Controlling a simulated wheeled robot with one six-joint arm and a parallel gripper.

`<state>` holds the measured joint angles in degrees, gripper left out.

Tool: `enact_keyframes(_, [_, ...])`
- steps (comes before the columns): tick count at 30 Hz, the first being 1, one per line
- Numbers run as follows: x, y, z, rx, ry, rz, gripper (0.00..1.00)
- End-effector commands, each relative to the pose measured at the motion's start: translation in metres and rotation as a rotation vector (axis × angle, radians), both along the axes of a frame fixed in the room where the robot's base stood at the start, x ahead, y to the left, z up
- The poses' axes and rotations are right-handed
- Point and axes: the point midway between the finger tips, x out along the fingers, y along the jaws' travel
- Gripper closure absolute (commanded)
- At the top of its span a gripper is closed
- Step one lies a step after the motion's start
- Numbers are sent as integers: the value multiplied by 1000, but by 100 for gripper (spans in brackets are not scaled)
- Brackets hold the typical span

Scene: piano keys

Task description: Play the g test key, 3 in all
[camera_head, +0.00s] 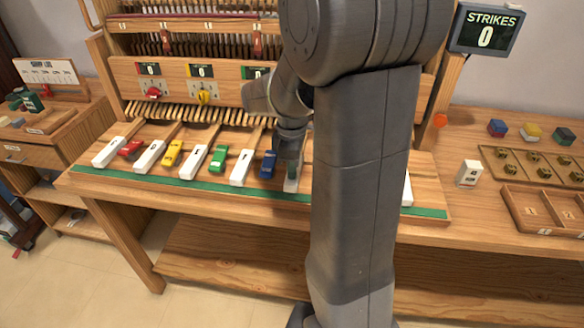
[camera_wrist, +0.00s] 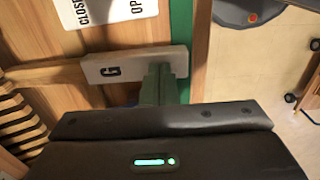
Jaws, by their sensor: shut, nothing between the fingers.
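The G key (camera_wrist: 118,67) is a pale bar with a black "G" in the wrist view. My gripper (camera_wrist: 158,88) is shut and empty, with its greenish fingertips over the end of that key beside the green strip. I cannot tell whether they touch it. In the head view my gripper (camera_head: 291,158) points down at a white key (camera_head: 291,184) just right of the blue key (camera_head: 268,164). My arm hides the keys farther right. The strikes display (camera_head: 485,38) reads 0.
White, red, yellow and green keys lie to the left, including a green key (camera_head: 219,158). A green strip (camera_head: 180,184) runs along the keybed's front. A wooden tray (camera_head: 512,212) and several small blocks sit at the right. A "CLOSE/OPEN" label (camera_wrist: 105,10) is near the G key.

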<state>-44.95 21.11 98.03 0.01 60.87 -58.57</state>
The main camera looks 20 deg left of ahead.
Motion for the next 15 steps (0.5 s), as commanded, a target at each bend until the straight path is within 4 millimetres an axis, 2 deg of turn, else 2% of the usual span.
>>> enact_keyframes(6, [-3,-1,-12,-1,1,1,100])
enact_keyframes(15, [-2,0,-7,0,0,0,100])
